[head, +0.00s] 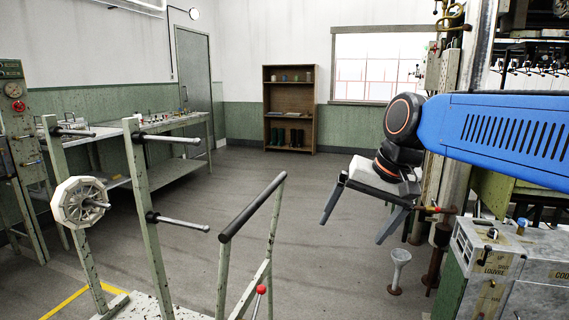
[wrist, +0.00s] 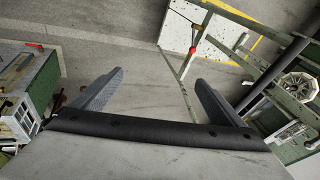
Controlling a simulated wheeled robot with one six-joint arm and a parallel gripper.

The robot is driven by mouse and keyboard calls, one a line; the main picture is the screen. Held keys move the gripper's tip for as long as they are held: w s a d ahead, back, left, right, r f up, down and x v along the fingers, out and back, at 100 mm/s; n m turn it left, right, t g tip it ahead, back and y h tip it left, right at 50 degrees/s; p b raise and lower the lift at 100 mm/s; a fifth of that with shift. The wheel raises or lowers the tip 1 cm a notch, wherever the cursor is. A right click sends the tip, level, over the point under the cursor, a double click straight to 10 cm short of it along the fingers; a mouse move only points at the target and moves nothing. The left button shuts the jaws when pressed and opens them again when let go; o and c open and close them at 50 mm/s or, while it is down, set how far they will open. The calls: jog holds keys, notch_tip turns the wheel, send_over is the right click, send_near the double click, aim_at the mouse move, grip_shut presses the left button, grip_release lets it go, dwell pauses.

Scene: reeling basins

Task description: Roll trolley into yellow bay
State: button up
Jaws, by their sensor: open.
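The trolley is a worn pale-green frame (head: 145,210) with steel pegs, a white reel (head: 80,202) and a speckled deck (head: 150,306). Its black handle bar (head: 253,205) slants across the lower middle of the head view; a red-knobbed lever (head: 261,290) stands below it. In the wrist view the handle (wrist: 277,75) is at right and the red knob (wrist: 193,50) near the top. My gripper (head: 360,224) is open and empty, to the right of the handle and apart from it. A yellow floor line (head: 65,302) shows at lower left; the rest of the bay is cut off.
A grey machine cabinet (head: 490,262) and a pale funnel-shaped stand (head: 398,270) are at right. A long bench (head: 165,172) runs along the left wall. A brown shelf (head: 289,90) stands at the back. The grey floor in the middle is clear.

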aim_at(263, 195)
jog(key=w+a+r+m+g+y, duration=0.1)
jog(key=w+a+r, duration=0.45)
jog(key=a, duration=0.25)
jog(key=w+a+r+m+g+y, duration=0.1)
jog(key=w+a+r, duration=0.3)
jog(key=w+a, duration=0.35)
jog(key=shift+a+x, duration=0.15)
jog(key=shift+x, duration=2.9)
jog(key=shift+a+x, duration=0.15)
jog(key=shift+x, duration=2.85)
jog(key=shift+s+r, duration=0.1)
jog(key=shift+s, duration=0.05)
grip_shut()
